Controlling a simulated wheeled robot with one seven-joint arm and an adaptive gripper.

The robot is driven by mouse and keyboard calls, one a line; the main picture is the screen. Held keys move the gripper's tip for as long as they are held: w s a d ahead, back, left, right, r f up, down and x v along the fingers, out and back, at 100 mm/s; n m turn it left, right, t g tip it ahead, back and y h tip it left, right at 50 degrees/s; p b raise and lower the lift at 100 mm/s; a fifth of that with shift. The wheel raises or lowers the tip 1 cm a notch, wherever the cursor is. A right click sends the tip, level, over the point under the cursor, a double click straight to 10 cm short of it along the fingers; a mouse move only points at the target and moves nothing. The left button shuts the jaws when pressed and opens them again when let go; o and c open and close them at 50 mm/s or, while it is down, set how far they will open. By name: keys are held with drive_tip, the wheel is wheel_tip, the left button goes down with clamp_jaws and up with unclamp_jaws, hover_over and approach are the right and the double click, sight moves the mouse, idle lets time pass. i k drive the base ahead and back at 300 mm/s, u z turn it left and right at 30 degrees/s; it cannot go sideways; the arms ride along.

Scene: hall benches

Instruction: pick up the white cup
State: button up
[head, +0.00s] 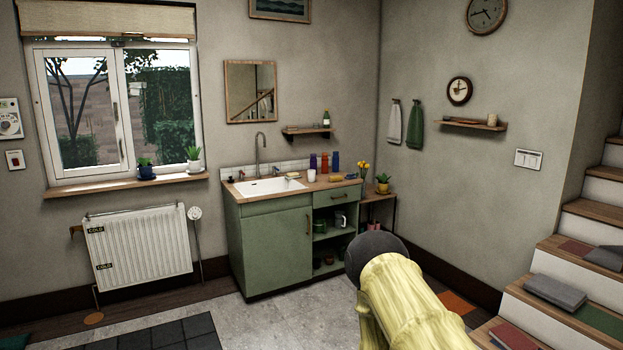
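A small white cup (312,175) stands upright on the wooden worktop of the green sink cabinet, to the right of the white basin. It is in front of the purple, red and blue cups at the back of the worktop. It is small in the picture, so I cannot tell whether it has a handle. My yellow arm with a dark rounded end reaches in from the bottom right, well nearer to me than the cabinet. My gripper's fingers do not show.
The sink cabinet (268,248) has open shelves on its right holding dishes. A small side table (377,197) with yellow flowers stands beside it. A radiator (138,246) is at left, stairs (545,312) at right. Grey floor (285,318) in front of the cabinet is clear.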

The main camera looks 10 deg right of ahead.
sight(310, 173)
drive_tip(key=z, duration=0.4)
drive_tip(key=i, duration=2.65)
drive_tip(key=u, duration=0.2)
drive_tip(key=i, duration=0.7)
drive_tip(key=u, duration=0.5)
drive_tip(key=i, duration=0.75)
